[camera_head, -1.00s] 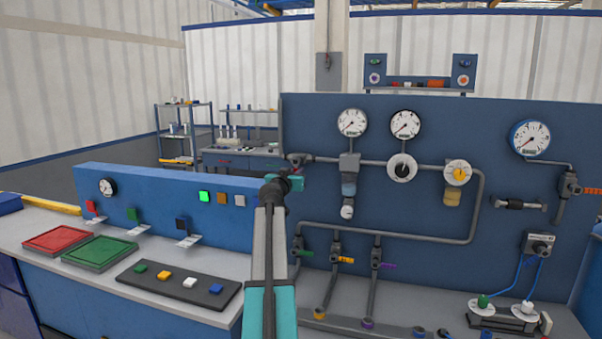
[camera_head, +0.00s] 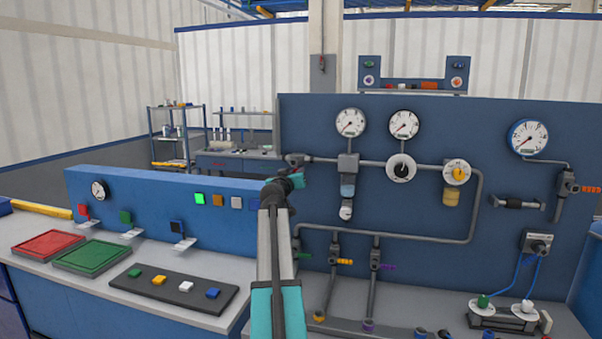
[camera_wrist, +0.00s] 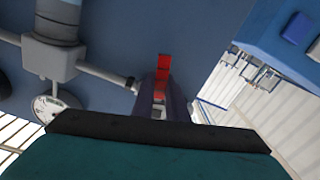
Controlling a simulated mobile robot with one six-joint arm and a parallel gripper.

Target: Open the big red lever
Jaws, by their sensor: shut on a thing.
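The big red lever (camera_wrist: 163,68) shows in the wrist view as a red bar pointing up in the picture, across the line of the grey pipe. Its valve body, just below it, is partly hidden by my gripper. In the head view the valve (camera_head: 297,160) sits at the left end of the upper pipe, and the lever is hidden behind my arm. My gripper (camera_head: 294,180) is right at this valve, just below it in the picture. It is shut on the red lever; the fingertips' contact is mostly hidden.
The blue panel (camera_head: 430,270) carries gauges, pipes and smaller valves with green, orange (camera_head: 345,262) and purple (camera_head: 388,267) handles. To the left, a bench holds a red tray (camera_head: 48,246), a green tray (camera_head: 93,256) and a dark strip with coloured blocks (camera_head: 200,298).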

